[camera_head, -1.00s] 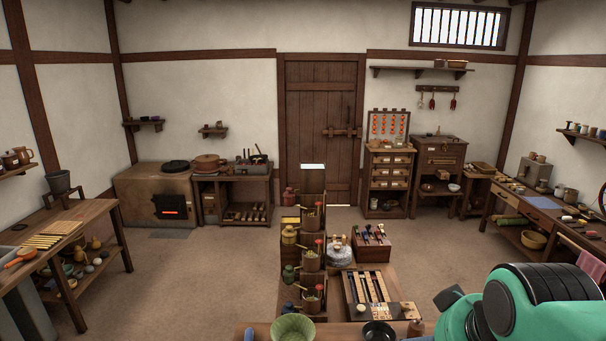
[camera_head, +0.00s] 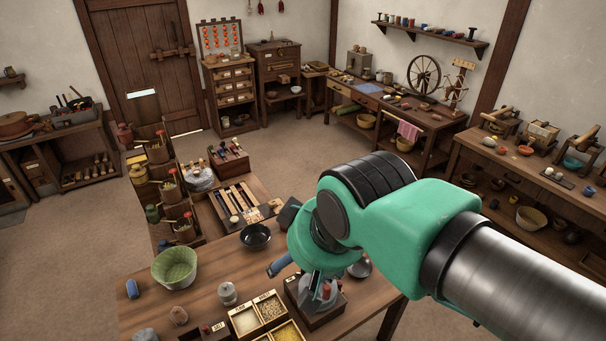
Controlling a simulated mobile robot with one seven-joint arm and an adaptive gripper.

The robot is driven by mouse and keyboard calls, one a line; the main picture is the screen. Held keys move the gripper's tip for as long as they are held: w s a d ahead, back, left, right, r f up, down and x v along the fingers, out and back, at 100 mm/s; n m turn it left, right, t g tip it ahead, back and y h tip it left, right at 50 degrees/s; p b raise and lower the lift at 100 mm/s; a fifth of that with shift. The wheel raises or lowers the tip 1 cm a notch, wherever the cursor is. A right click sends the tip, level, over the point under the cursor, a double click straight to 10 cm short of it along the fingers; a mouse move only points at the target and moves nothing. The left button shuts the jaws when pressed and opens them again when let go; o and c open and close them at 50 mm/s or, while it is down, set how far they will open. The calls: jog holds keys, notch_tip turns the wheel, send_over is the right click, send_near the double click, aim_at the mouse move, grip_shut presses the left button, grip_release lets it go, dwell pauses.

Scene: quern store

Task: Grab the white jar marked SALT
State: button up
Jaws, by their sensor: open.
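I cannot make out a white jar with a readable SALT mark. A small pale grey lidded jar (camera_head: 227,293) stands on the near wooden table (camera_head: 190,300), left of my gripper; no lettering shows on it. My gripper (camera_head: 316,287) hangs below my green wrist over the right part of this table, pointing down. It is open, but its fingers are small and partly hidden. Beneath and around it is a dark wooden box (camera_head: 312,314) with a grey rounded thing on it, which my gripper partly covers.
A green bowl (camera_head: 175,268), a black bowl (camera_head: 256,237) and a divided box of grains (camera_head: 268,309) stand on the table. A stepped stand (camera_head: 168,196) with pots is behind. A spinning wheel (camera_head: 424,75) stands on the back right bench. Floor is free at left.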

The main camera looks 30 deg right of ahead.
jog(key=w+d+r+m+g+p, duration=0.15)
jog(key=w+d+m, duration=0.25)
jog(key=w, duration=0.5)
jog(key=w+d+r+m+p, duration=0.1)
jog(key=w+d+r+m, duration=0.25)
jog(key=w, duration=0.55)
jog(key=w+d+f+m+y+p, duration=0.1)
jog(key=w+d+f+m, duration=0.3)
jog(key=w+d, duration=0.4)
jog(key=w+d+f+m+p, duration=0.1)
jog(key=w+d+f+m, duration=0.3)
jog(key=w+d, duration=0.45)
jog(key=w+d+f+m+p, duration=0.1)
jog(key=w+d+f+m, duration=0.3)
jog(key=d+f, duration=0.4)
jog(key=w+d+f+m+p, duration=0.2)
jog(key=w+d+f+m, duration=0.3)
jog(key=d, duration=0.5)
jog(key=s+d+f+m+y+p, duration=0.1)
jog(key=d+f+m, duration=0.5)
jog(key=d+f, duration=1.1)
notch_tip(320, 180, down, 4)
jog(key=shift+s+d+r, duration=0.2)
jog(key=shift+s+r, duration=0.05)
jog(key=shift+s, duration=0.6)
